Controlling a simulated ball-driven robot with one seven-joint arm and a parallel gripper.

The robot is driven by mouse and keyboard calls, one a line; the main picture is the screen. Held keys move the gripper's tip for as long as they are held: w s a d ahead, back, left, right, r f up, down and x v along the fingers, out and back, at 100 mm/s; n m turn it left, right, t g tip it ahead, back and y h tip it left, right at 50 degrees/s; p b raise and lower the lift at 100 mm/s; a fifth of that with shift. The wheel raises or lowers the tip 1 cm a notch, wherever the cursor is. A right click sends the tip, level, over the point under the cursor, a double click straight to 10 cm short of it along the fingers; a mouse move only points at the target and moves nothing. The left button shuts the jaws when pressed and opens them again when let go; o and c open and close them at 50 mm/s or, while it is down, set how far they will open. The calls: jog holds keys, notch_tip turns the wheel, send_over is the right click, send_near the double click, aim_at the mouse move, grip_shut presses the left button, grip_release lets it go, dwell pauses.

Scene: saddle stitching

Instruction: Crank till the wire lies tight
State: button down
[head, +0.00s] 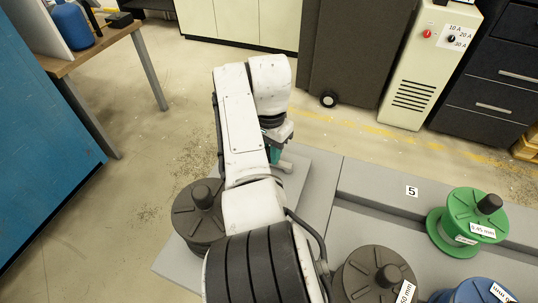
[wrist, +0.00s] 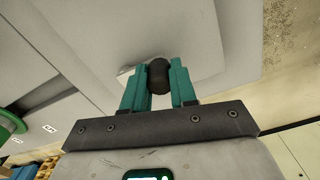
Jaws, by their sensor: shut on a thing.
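My gripper (wrist: 159,88) has its two teal fingers closed on a dark rounded knob (wrist: 159,74), which looks like the crank's handle. The knob sits between the fingers, over a pale grey surface. In the head view my gripper (head: 275,153) shows only as a bit of teal, mostly hidden behind my white arm, low over the grey platform. The rest of the crank is hidden by the arm and fingers. I cannot make out the wire in either view.
A green spool (head: 466,232), a dark grey spool (head: 362,272) and a blue spool (head: 470,292) stand at right. Another dark spool (head: 196,222) stands left of my arm. A beige cabinet with switches (head: 425,75) stands behind. Floor is clear at left.

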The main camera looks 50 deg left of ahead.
jog(key=shift+a, duration=0.1)
dwell(0.3)
jog(key=c, duration=0.9)
grip_release()
notch_tip(320, 180, up, 11)
jog(key=shift+f, duration=0.1)
